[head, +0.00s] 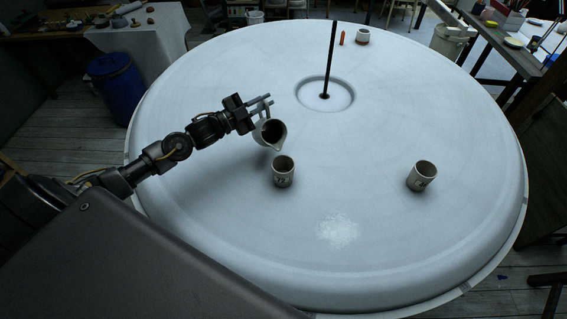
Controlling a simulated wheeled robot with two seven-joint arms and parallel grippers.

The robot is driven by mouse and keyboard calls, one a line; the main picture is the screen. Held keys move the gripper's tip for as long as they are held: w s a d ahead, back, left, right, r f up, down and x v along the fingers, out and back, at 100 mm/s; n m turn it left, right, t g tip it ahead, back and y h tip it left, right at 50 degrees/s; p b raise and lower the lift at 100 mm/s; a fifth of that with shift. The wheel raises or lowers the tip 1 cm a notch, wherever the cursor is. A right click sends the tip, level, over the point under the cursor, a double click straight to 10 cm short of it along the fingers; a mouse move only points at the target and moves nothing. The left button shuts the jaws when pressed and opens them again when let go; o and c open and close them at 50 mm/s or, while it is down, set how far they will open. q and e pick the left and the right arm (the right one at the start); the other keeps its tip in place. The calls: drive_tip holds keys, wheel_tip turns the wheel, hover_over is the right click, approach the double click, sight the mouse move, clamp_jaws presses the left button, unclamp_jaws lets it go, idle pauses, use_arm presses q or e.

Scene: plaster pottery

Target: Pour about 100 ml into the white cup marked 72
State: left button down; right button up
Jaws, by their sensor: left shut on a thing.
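A white cup (284,172) stands upright on the big round white table; its dark marking looks like 72. My left gripper (264,105) is shut on a pale jug (261,138) with a dark inside. The jug is tilted, with its spout to the lower right, just above and behind the cup's far rim. No stream of liquid shows, and I cannot see the level in the cup. A second white cup (422,177) with a dark mark I cannot read stands to the right. My right gripper is not in view.
The round white table (350,235) is mostly clear. A black rod (330,60) rises from its central recess. A small white pot (362,36) and an orange object (342,38) lie at the far edge. A blue barrel (115,88) stands off the table at left.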

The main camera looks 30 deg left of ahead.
use_arm(q)
drive_tip(key=f+n, duration=0.1)
drive_tip(key=w+a+f+n, duration=0.1)
drive_tip(key=shift+w+a+f+b, duration=0.1)
drive_tip(key=shift+a+f+b, duration=0.1)
drive_tip(key=shift+f+b, duration=0.15)
drive_tip(key=w+a+f+n+g+y, duration=0.1)
drive_tip(key=w+a+f+n, duration=0.4)
drive_tip(key=n, duration=0.3)
drive_tip(key=shift+a+f+y+b, duration=0.2)
drive_tip(key=shift+a+y+b, duration=0.1)
idle(1.6)
